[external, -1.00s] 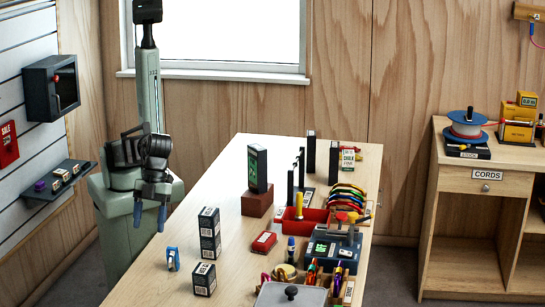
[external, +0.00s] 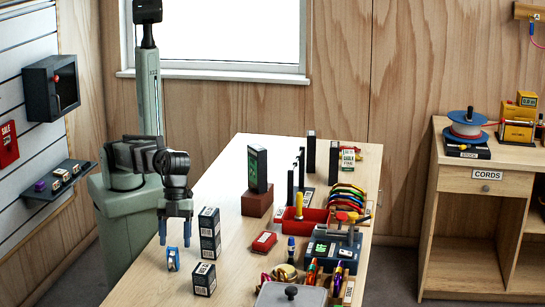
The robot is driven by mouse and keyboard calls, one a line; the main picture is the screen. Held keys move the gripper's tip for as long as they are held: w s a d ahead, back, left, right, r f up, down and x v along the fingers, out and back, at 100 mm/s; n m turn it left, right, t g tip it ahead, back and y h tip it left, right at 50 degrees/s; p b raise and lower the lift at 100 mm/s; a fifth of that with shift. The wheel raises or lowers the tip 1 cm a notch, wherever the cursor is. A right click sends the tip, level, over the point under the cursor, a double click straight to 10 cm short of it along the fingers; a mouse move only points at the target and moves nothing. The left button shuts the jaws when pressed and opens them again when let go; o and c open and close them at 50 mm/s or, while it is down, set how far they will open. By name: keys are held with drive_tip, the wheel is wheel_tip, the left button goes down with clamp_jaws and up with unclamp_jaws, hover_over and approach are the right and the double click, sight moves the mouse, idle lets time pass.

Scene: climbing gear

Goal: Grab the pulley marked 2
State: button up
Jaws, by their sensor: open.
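A small blue pulley-like item (external: 173,260) stands upright near the table's left edge. It has a pale face; any number on it is too small to read. My gripper (external: 174,240) points down with two blue fingers spread apart. It is open and empty, and its fingertips appear just above and behind the blue item, one to each side of it in the picture. I cannot tell the exact height gap. No other pulley can be made out for certain.
Stacked dark boxes (external: 209,233) and a single dark box (external: 204,279) stand just right of the blue item. A red box (external: 264,242) lies farther right. The table's far left is clear.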

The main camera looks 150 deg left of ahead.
sight(173, 255)
drive_tip(key=shift+s+d+x, duration=0.1)
drive_tip(key=shift+s+x, duration=0.05)
drive_tip(key=shift+x, duration=1.3)
drive_tip(key=shift+s+d+x, duration=0.1)
drive_tip(key=shift+s+x, duration=0.05)
drive_tip(key=shift+x, duration=1.3)
drive_tip(key=shift+c, duration=0.3)
drive_tip(key=c, duration=1)
drive_tip(key=shift+r, duration=0.1)
